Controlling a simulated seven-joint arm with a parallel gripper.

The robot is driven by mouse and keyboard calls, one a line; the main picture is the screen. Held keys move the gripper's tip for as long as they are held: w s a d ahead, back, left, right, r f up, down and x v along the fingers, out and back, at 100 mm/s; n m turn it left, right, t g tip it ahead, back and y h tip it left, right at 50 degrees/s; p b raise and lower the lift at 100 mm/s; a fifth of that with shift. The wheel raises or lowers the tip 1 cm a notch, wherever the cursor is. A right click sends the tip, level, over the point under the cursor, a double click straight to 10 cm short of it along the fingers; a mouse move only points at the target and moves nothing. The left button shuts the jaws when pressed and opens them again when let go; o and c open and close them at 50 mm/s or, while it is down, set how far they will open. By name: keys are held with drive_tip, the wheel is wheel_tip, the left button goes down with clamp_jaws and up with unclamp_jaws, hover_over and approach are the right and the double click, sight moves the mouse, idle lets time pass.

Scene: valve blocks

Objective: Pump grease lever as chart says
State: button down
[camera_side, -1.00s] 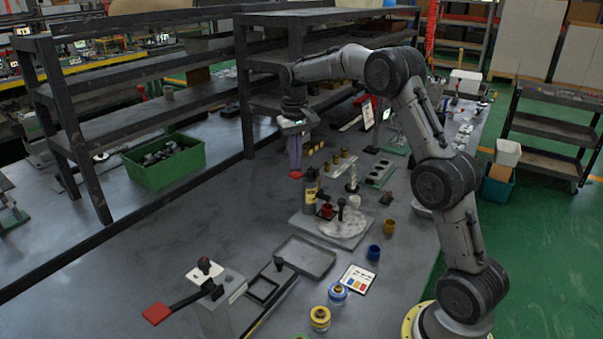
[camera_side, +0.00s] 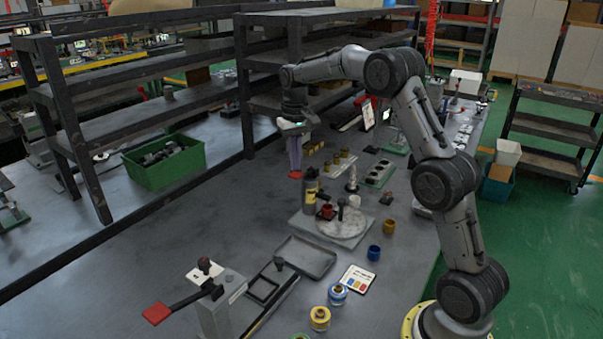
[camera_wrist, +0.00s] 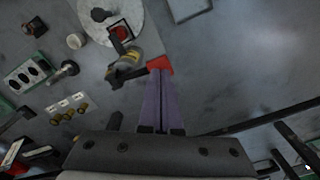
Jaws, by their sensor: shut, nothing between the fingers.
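My gripper (camera_side: 295,164) is shut and empty, with its purple fingers pointing down. The fingertips (camera_wrist: 160,78) are at the red lever pad (camera_side: 295,175) of the grease pump; the pad (camera_wrist: 159,64) shows just past the tips in the wrist view. I cannot tell whether they touch. The pump is a dark and yellow canister (camera_side: 310,192), also seen in the wrist view (camera_wrist: 128,67), beside the round pale plate (camera_side: 343,225). A white chart card (camera_side: 357,279) with yellow, red and blue patches lies at the front; its marks are too small to read.
Another red-ended lever (camera_side: 157,313) stands on a grey block at front left. A blue cup (camera_side: 374,253), jars (camera_side: 338,294) and a tray (camera_side: 306,256) are in front. The table left of the pump is clear.

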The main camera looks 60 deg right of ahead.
sight(296, 174)
drive_tip(key=shift+f, duration=2.15)
drive_tip(key=shift+r, duration=2.35)
